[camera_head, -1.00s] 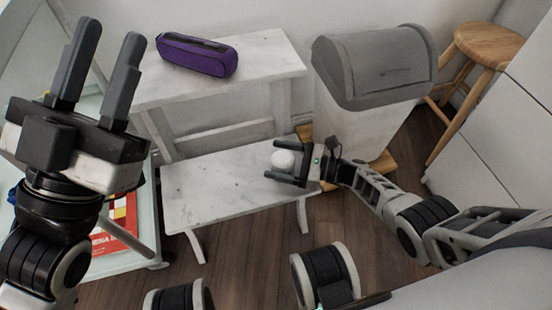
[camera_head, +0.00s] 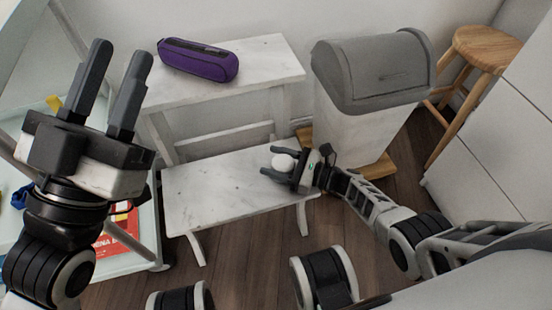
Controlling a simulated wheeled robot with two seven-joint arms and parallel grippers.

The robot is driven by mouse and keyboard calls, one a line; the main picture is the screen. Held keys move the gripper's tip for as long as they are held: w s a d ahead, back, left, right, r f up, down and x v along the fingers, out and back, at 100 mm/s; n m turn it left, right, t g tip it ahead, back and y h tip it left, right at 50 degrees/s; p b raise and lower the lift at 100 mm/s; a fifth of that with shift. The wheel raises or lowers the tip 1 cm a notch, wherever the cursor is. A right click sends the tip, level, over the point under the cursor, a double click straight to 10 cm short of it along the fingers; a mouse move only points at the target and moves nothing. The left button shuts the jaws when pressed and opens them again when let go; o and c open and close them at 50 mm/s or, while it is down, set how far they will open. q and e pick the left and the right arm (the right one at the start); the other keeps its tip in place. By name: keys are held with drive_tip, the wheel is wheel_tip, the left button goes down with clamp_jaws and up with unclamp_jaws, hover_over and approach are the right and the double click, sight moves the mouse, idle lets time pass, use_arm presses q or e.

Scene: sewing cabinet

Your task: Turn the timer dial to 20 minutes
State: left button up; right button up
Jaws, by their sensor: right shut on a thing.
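A small white round timer (camera_head: 284,162) is at the right end of the low white marble-patterned bench (camera_head: 215,185). My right gripper (camera_head: 270,160) is shut on it, with one dark finger on its far side and one on its near side. The timer's dial marks are too small to read. My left gripper (camera_head: 120,52) is open and empty, raised at the left with its fingers pointing up, well away from the timer.
A purple case (camera_head: 198,62) lies on the higher white table (camera_head: 265,60) behind the bench. A grey-lidded white bin (camera_head: 370,70) stands right of the bench, and a wooden stool (camera_head: 485,48) is farther right. A glass-topped shelf with a red item (camera_head: 115,248) is at left.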

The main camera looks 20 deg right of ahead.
drive_tip(key=o, duration=1)
drive_tip(key=shift+d, duration=0.1)
drive_tip(key=shift+s+d, duration=0.25)
drive_tip(key=shift+d, duration=0.05)
drive_tip(key=p+v, duration=0.1)
drive_tip(key=v, duration=0.4)
use_arm(q)
drive_tip(key=f+n+y, duration=0.1)
drive_tip(key=f+n, duration=0.1)
drive_tip(key=f+n+g+y+p, duration=0.1)
drive_tip(key=n+y, duration=0.1)
drive_tip(key=shift+w+f, duration=0.35)
drive_tip(key=shift+w, duration=0.05)
use_arm(e)
drive_tip(key=v, duration=1)
drive_tip(key=shift+s, duration=0.1)
